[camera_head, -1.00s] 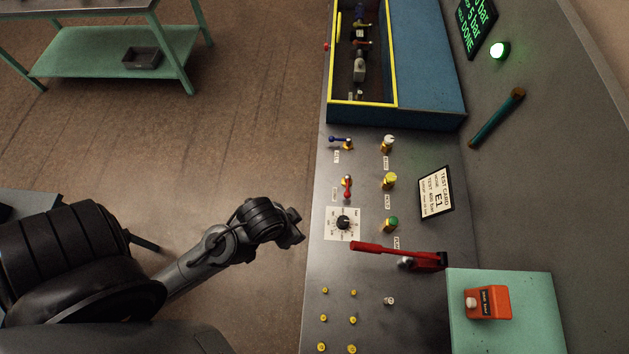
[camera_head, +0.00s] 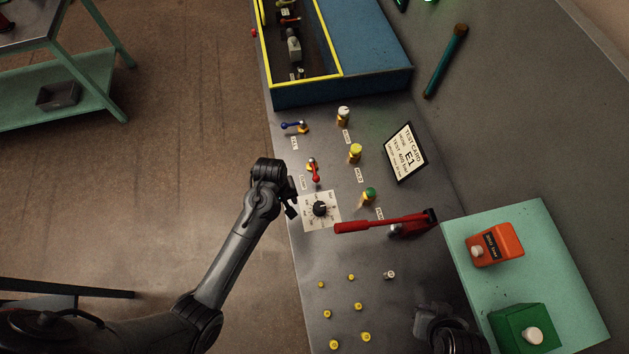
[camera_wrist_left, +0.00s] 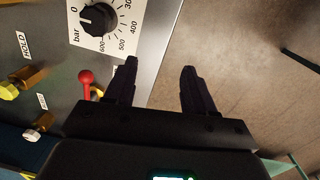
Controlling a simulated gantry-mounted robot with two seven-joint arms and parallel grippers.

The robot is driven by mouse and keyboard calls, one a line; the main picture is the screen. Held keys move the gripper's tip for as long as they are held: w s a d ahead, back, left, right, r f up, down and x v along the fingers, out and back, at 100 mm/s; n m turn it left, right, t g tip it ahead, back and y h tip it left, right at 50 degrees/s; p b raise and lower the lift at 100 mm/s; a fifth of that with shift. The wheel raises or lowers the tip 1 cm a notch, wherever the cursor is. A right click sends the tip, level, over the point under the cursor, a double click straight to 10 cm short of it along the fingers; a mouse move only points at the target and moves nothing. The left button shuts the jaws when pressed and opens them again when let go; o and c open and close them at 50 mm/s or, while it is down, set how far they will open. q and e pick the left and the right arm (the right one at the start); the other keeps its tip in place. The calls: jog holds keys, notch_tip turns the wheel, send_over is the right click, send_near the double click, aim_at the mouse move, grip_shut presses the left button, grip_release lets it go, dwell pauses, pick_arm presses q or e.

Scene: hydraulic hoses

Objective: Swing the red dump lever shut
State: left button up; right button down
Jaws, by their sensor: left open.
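The small red lever (camera_head: 315,173) sits on a brass valve on the grey bench top, between the blue lever and the dial. Its handle points down the picture toward the dial. Its red knob (camera_wrist_left: 86,76) shows left of the fingers in the left wrist view. My left gripper (camera_head: 292,206) is at the bench's left edge, beside the dial and apart from the red lever. Its two fingers (camera_wrist_left: 159,68) are spread with nothing between them. Dark parts of my right arm (camera_head: 445,330) show at the bottom edge; its fingers cannot be made out.
A gauge dial (camera_head: 320,209) lies just below the red lever. The blue lever (camera_head: 295,126), yellow knob (camera_head: 355,153) and green knob (camera_head: 369,195) stand nearby. A long red pump handle (camera_head: 380,224) crosses the bench. A test card (camera_head: 405,153) stands to the right.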

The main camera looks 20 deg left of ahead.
pick_arm(q)
jog(key=n+t+b, duration=0.1)
jog(key=b, duration=0.2)
send_near(315, 177)
jog(key=shift+h, duration=0.4)
jog(key=f, duration=0.6)
jog(key=d+f+b, duration=0.1)
jog(key=f, duration=0.2)
jog(key=shift+w+f, duration=0.1)
jog(key=shift+w, duration=0.3)
pick_arm(e)
notch_tip(315, 177, down, 5)
jog(key=shift+f, duration=0.1)
pick_arm(q)
jog(key=shift+a, duration=0.1)
grip_shut()
